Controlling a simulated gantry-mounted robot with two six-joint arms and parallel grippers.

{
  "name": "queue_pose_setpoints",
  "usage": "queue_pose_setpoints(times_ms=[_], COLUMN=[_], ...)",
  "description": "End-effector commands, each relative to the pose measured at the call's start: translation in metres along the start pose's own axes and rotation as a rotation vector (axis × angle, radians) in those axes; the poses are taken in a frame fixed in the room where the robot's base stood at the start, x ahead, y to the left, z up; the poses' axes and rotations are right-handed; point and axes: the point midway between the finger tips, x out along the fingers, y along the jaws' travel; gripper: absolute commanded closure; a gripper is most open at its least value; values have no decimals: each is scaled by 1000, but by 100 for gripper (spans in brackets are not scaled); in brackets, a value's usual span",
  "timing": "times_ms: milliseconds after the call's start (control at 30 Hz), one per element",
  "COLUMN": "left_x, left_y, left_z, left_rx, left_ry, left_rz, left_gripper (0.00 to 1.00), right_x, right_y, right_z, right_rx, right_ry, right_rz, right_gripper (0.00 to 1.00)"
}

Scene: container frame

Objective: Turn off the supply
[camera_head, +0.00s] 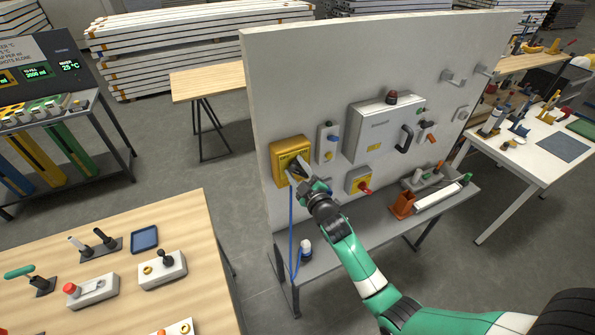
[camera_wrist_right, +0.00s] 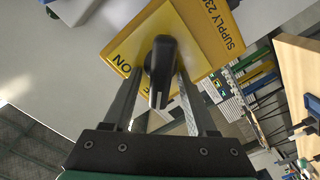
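The yellow supply box (camera_head: 291,152) is mounted on the left part of the grey upright panel. Its yellow plate also shows in the right wrist view (camera_wrist_right: 205,30), with "SUPPLY 23…" and "ON" lettering partly visible. A black rotary handle (camera_wrist_right: 161,72) stands out from the plate. My right gripper (camera_head: 297,171) is at the front of the box. In the wrist view its two fingers (camera_wrist_right: 163,85) lie on either side of the handle, with narrow gaps showing, so it looks open around the handle. Contact at the fingertips is unclear. My left gripper is out of view.
A blue cable (camera_head: 291,225) hangs below. A shelf (camera_head: 340,235) juts out underneath. A wooden table (camera_head: 200,225) stands at left.

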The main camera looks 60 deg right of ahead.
Motion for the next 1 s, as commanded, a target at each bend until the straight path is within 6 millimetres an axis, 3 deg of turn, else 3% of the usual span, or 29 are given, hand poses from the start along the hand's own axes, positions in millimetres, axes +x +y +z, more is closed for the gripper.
queue_pose_setpoints(times_ms=[167, 400, 600, 1000], left_x=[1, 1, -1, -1], left_y=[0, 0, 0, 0], left_z=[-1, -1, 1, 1], left_rx=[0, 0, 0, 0], left_ry=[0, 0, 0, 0], left_rz=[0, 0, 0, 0], left_gripper=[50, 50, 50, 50], right_x=[-17, -73, -108, -116], right_y=[0, -2, -1, 0], right_z=[0, 1, 1, 0], right_rx=[0, 0, -1, 0], right_ry=[1, -1, -1, -1], right_rz=[-1, -3, -2, -1], right_gripper=[43, 43, 43, 43])
